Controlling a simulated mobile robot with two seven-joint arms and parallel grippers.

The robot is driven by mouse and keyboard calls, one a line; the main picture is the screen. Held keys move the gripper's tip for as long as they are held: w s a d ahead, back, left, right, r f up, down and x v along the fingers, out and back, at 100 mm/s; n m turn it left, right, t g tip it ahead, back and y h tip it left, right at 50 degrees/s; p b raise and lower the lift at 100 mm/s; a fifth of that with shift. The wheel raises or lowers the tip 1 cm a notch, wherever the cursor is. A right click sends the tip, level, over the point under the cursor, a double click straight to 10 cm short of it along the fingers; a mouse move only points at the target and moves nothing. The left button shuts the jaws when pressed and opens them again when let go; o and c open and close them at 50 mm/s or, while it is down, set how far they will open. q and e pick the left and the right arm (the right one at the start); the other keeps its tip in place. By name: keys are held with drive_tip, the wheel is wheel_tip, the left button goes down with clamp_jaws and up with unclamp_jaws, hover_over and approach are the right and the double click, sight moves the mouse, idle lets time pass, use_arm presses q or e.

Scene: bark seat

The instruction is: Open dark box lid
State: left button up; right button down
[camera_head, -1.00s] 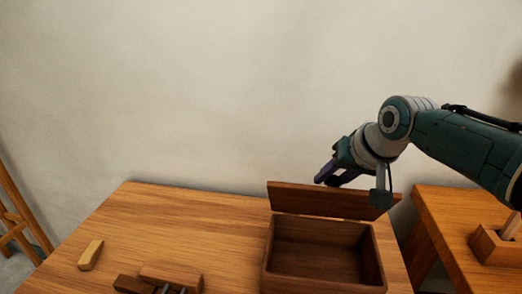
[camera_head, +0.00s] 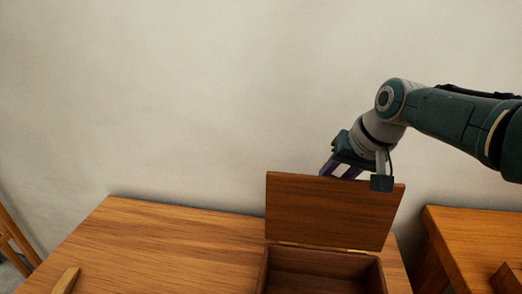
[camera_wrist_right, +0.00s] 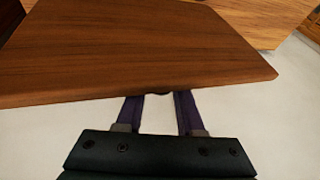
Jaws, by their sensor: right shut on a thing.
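The dark wooden box (camera_head: 376,275) stands open on the table, its near part cut off by the bottom of the head view. Its lid (camera_head: 330,210) stands raised, close to upright, on brass hinges along the back rim. My right gripper (camera_head: 340,172) is at the lid's upper edge, partly hidden behind it. In the right wrist view, the lid (camera_wrist_right: 130,50) spans the picture, and the purple fingers of my right gripper (camera_wrist_right: 158,100) meet its edge, their tips hidden. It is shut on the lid. My left gripper is not in view.
The wooden table (camera_head: 170,235) is clear left of the box, except for a light wooden piece (camera_head: 66,281) at the lower left. A second wooden table (camera_head: 470,230) stands to the right. A pale wall (camera_head: 150,90) rises behind.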

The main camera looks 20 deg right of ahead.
drive_tip(key=shift+w+d+f, duration=0.1)
drive_tip(key=shift+d+f, duration=0.05)
idle(0.3)
drive_tip(key=c, duration=0.5)
unclamp_jaws()
drive_tip(key=shift+c, duration=0.2)
drive_tip(key=shift+r+p, duration=0.4)
drive_tip(key=a+p+v, duration=0.1)
drive_tip(key=p+v, duration=0.4)
drive_tip(key=v, duration=0.4)
drive_tip(key=shift+s+d, duration=0.25)
drive_tip(key=shift+d, duration=0.25)
drive_tip(key=shift+r, duration=0.1)
